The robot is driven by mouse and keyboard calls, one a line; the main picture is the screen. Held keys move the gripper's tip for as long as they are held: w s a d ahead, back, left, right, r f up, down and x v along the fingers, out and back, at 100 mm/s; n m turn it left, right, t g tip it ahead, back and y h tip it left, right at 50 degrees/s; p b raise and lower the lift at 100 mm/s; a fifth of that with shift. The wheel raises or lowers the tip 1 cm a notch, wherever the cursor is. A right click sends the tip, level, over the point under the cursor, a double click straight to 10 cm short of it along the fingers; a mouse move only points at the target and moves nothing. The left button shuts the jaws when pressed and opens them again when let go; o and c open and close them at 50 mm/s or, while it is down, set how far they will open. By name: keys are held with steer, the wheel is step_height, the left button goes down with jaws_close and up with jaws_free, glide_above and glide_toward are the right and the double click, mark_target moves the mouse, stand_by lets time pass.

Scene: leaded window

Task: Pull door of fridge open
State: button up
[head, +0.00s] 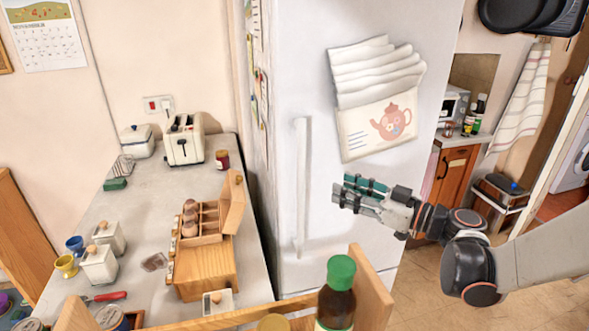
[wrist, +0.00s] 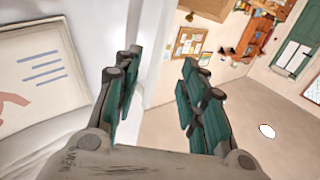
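The white fridge (head: 290,75) stands in the middle of the head view with its door (head: 340,215) shut. A vertical white handle (head: 302,187) runs along the left side of the door front. My gripper (head: 345,190) is in front of the door, to the right of the handle and apart from it. In the wrist view my gripper (wrist: 160,62) has its fingers spread, with nothing between them. I cannot make out the handle in the wrist view.
A fabric holder with a teapot picture (head: 378,128) hangs on the door. A counter (head: 135,215) with a toaster (head: 184,140) and a wooden box (head: 205,270) is left of the fridge. A bottle (head: 336,300) stands in front, low. Floor (head: 425,285) is clear at right.

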mark_target(301, 173)
steer(key=b+x, duration=0.2)
steer(key=x, duration=1.1)
steer(key=shift+w+a, duration=0.15)
steer(key=shift+a, duration=0.1)
jaws_close()
